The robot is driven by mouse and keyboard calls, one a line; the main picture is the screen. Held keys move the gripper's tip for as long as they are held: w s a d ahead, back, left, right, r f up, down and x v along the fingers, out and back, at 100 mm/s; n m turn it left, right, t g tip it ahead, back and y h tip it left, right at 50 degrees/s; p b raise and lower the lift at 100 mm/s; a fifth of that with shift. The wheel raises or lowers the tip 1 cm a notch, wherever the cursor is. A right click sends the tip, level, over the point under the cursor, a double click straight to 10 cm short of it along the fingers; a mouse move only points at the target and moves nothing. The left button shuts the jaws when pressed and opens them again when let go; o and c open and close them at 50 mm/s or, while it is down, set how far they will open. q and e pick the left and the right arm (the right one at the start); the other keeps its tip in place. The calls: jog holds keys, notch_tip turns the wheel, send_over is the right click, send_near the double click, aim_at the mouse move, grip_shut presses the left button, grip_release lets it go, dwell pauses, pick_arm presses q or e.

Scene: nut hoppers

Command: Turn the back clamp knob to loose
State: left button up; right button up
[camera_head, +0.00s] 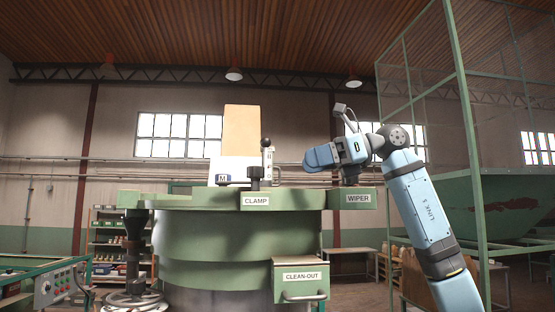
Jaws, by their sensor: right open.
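The green hopper (238,232) stands in the middle, with a CLAMP sign (256,201) on its front rim. Just behind that sign stands a dark knob or post (255,183), and a ball-topped lever (265,145) rises there beside a pale marked plate. I cannot tell which way the clamp knob is turned. My right gripper (350,180) is above the WIPER sign (358,198), to the right of the clamp post and apart from it. It is open, though its fingers are small and dark in the picture. My left gripper is out of view.
A CLEAN-OUT drawer (301,278) with a handle juts from the hopper's front. A mesh cage (425,95) stands at the right. Air above the hopper's left side is clear.

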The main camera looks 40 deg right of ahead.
aim_at(256, 168)
jog(key=s+a+r+m+t+h+p, duration=0.2)
jog(key=s+a+r+m+h+p, duration=0.1)
jog(key=r+m+h, duration=0.15)
jog(key=shift+h, duration=0.55)
jog(key=p+x, duration=0.2)
jog(key=x, duration=1.1)
jog(key=shift+w+d+f, duration=0.1)
jog(key=shift+w+f, duration=0.05)
jog(key=shift+f, duration=0.05)
jog(key=shift+w+a+f+p, duration=0.2)
jog(key=shift+w+p, duration=0.15)
jog(key=shift+w, duration=0.05)
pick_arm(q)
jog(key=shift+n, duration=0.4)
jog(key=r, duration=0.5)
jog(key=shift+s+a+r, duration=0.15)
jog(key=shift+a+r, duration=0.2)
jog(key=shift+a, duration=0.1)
pick_arm(e)
grip_shut()
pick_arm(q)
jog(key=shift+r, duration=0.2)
pick_arm(e)
jog(key=shift+d, duration=0.1)
